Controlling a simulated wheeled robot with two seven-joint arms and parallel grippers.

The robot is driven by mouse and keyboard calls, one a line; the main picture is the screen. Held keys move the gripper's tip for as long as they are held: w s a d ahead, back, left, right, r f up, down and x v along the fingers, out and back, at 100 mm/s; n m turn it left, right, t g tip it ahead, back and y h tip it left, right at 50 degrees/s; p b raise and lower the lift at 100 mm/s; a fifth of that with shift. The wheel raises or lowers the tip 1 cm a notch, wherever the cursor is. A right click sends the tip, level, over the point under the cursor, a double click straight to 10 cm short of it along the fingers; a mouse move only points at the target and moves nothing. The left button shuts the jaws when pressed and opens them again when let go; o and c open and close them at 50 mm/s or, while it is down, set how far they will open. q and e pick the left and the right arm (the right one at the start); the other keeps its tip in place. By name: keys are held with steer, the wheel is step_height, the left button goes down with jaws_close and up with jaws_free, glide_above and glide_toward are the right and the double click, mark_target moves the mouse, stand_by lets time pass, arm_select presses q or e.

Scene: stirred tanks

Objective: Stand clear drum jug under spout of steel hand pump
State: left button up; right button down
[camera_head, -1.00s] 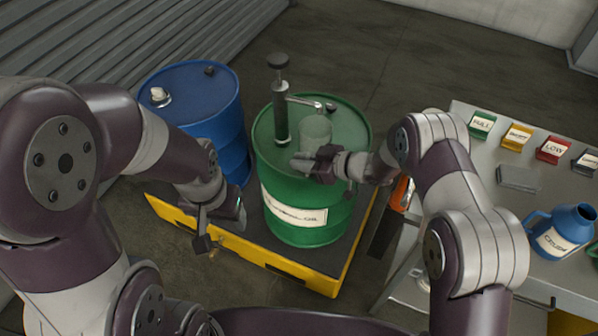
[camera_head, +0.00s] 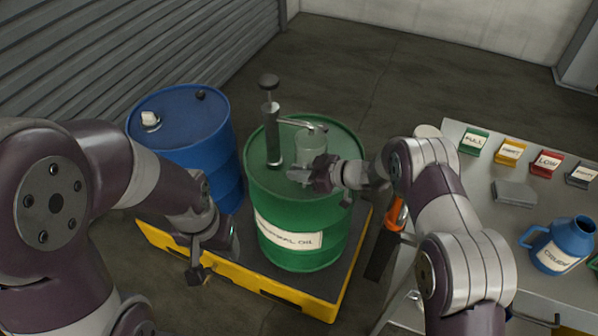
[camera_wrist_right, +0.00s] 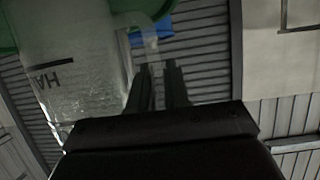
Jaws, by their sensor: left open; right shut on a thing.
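The clear drum jug (camera_head: 311,146) is upright over the green drum's lid, right of the steel hand pump (camera_head: 273,137). The pump's spout (camera_head: 302,122) reaches right, with its end at the jug's mouth in the head view. I cannot tell whether the jug's base touches the lid. My right gripper (camera_head: 312,174) is shut on the jug's handle, which also shows in the right wrist view (camera_wrist_right: 149,42). There the jug's marked wall (camera_wrist_right: 70,70) fills the left. My left gripper (camera_head: 196,268) is open and empty, low before the blue drum.
The green drum (camera_head: 290,240) and blue drum (camera_head: 185,118) stand on a yellow-edged pallet (camera_head: 250,280). A table (camera_head: 500,235) at the right holds a blue jug (camera_head: 566,243), several coloured label blocks and a grey block (camera_head: 514,192). An orange object (camera_head: 395,216) is between drum and table.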

arm_select(q)
steer(key=shift+f+b, duration=0.35)
arm_select(e)
steer(key=shift+f, duration=0.55)
steer(key=c, duration=1)
jaws_free()
arm_select(q)
steer(key=shift+r, duration=0.15)
arm_select(e)
steer(key=shift+r, duration=0.1)
